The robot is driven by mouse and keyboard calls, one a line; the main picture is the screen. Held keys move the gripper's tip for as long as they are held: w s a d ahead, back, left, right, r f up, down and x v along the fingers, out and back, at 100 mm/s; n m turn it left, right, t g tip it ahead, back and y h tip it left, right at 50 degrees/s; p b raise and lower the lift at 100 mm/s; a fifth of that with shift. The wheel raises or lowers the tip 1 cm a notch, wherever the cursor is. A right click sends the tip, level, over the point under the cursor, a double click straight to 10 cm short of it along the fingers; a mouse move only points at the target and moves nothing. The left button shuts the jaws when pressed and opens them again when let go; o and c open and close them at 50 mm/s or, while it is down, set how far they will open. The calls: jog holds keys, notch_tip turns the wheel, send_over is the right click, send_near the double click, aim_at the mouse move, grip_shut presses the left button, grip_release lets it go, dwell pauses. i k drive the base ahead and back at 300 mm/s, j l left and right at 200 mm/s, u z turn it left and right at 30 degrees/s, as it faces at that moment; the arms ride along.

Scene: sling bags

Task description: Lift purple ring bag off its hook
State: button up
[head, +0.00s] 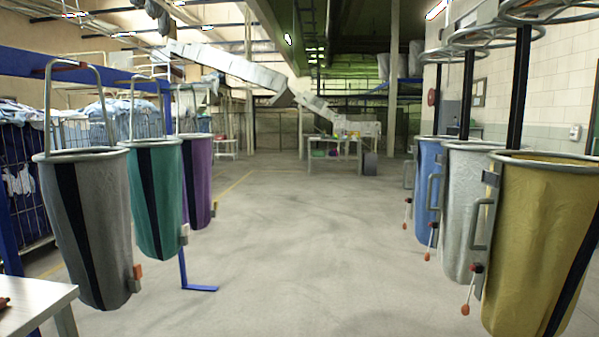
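The purple ring bag (197,180) hangs at the left, the farthest of three bags in a row under a blue rail (90,68). Its upper part and hook are partly hidden behind the teal bag (155,200) and its handle. The teal bag hangs just in front of it, and a grey bag (90,230) with a dark stripe hangs nearest. Each of these two has a metal ring rim and a tall looped handle reaching up to the rail. My gripper is not in view.
Yellow (540,240), white (466,210) and blue (428,180) bags hang at the right. A blue foot (200,288) sticks out on the floor below the left bags. A pale table corner (35,300) is at lower left. The central floor (310,240) is clear.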

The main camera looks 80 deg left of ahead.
aim_at(196, 149)
jog(key=j+u, duration=0.15)
jog(key=u, duration=0.3)
jog(key=j+u, duration=0.15)
jog(key=u, duration=0.25)
jog(key=i+j+u, duration=0.1)
jog(key=u, duration=0.35)
jog(key=j+u, duration=0.1)
jog(key=u, duration=0.3)
jog(key=i+u, duration=0.15)
jog(key=u, duration=0.3)
jog(key=i+j+u, duration=0.2)
jog(key=i+u, duration=0.25)
jog(key=i, duration=0.15)
jog(key=i+u, duration=0.45)
jog(key=i, duration=0.2)
jog(key=i+l+u, duration=0.25)
jog(key=i+u, duration=0.2)
jog(key=i, duration=0.15)
